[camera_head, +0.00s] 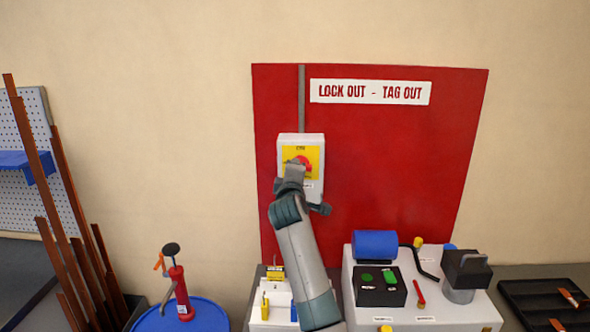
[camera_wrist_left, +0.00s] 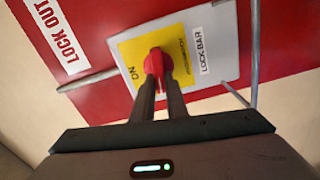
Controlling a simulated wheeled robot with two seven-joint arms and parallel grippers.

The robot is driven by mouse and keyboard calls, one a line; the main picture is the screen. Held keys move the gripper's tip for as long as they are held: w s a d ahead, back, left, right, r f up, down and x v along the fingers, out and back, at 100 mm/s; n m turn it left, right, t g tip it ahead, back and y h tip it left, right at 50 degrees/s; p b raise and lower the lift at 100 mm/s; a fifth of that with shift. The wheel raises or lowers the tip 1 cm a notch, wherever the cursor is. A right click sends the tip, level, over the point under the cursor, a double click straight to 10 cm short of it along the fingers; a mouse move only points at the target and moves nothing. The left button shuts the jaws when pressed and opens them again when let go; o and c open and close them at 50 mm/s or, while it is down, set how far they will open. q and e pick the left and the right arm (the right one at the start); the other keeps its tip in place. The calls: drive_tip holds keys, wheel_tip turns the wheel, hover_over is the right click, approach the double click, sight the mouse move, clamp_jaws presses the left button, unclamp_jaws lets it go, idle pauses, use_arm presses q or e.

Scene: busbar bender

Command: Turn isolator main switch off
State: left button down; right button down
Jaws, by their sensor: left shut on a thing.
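The isolator main switch (camera_head: 302,150) is a pale box with a yellow plate and a red rotary knob, mounted on the red lock-out board. In the left wrist view the red knob (camera_wrist_left: 157,62) sits on the yellow plate (camera_wrist_left: 182,50), with "ON" lettered at its left and "LOCKBAR" on a white label. My left gripper (camera_wrist_left: 160,78) is shut on the red knob, with a finger on either side of it. In the head view my left gripper (camera_head: 296,172) covers the lower part of the switch. My right gripper shows in neither view.
The red board (camera_head: 400,170) carries a "LOCK OUT - TAG OUT" sign (camera_head: 370,92). Below stands a white machine (camera_head: 425,316) with a blue cylinder (camera_head: 375,245). A red pump bottle (camera_head: 180,292) stands on a blue round top (camera_head: 205,318). Brown bars (camera_head: 45,190) lean at the left.

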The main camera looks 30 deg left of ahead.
use_arm(q)
drive_tip(key=shift+f+n, duration=0.25)
drive_tip(key=shift+n, duration=0.65)
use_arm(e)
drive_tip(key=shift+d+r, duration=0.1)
use_arm(q)
drive_tip(key=c, duration=1.8)
unclamp_jaws()
drive_tip(key=shift+o, duration=0.2)
drive_tip(key=shift+s, duration=0.15)
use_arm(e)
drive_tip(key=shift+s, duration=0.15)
